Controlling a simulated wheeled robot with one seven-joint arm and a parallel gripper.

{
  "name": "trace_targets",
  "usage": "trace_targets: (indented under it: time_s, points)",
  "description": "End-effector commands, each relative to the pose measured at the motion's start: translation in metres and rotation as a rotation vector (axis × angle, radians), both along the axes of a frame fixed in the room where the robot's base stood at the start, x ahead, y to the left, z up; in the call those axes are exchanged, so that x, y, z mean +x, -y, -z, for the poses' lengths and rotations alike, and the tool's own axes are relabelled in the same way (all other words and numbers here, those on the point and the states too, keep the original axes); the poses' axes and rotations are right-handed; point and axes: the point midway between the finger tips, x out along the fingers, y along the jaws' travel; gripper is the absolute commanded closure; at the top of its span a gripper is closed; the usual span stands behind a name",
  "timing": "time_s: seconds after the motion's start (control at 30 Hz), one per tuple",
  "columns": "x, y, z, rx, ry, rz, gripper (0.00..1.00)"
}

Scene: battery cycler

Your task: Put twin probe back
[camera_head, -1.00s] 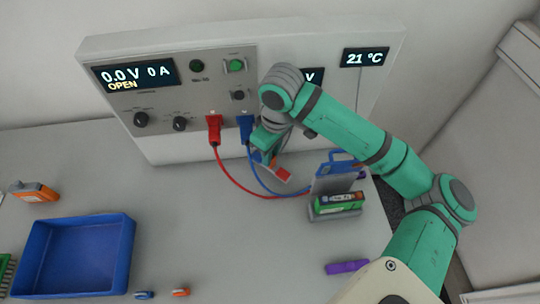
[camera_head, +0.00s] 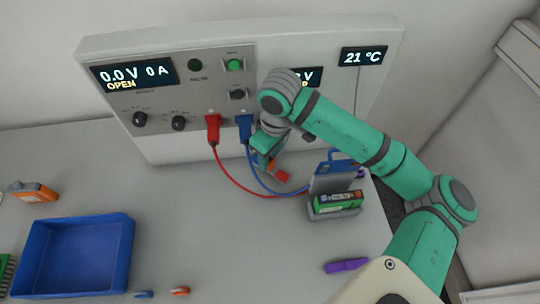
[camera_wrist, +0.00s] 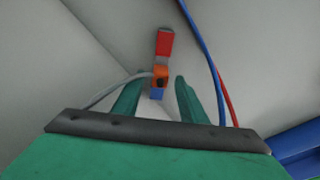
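What seems to be the twin probe (camera_wrist: 159,76) is a small orange block with a blue lower end and a grey cable running left. In the wrist view it appears between and slightly beyond my fingertips, with gaps on both sides. A red block on a pale piece (camera_wrist: 164,42) lies just beyond it. In the head view, orange and red parts show beside my gripper (camera_head: 266,160), low in front of the cycler panel. My gripper (camera_wrist: 160,88) is open. The probe's tips and resting place are unclear.
The cycler (camera_head: 190,90) has a red plug (camera_head: 213,128) and blue plug (camera_head: 244,128), whose cables hang close to my gripper. A battery holder (camera_head: 338,208) stands right. A blue tray (camera_head: 75,222), orange device (camera_head: 33,191) and purple item (camera_head: 346,266) lie around clear table.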

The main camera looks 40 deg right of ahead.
Motion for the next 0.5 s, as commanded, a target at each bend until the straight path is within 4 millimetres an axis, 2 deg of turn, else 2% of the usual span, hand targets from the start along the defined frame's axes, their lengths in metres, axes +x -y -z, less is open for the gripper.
trace_targets:
  time_s: [0.17,0.5]
  points:
    - [-0.001,0.001,-0.022,-0.001,0.003,-0.001,0.61]
    - [-0.007,0.002,-0.089,-0.002,0.002,-0.001,0.61]
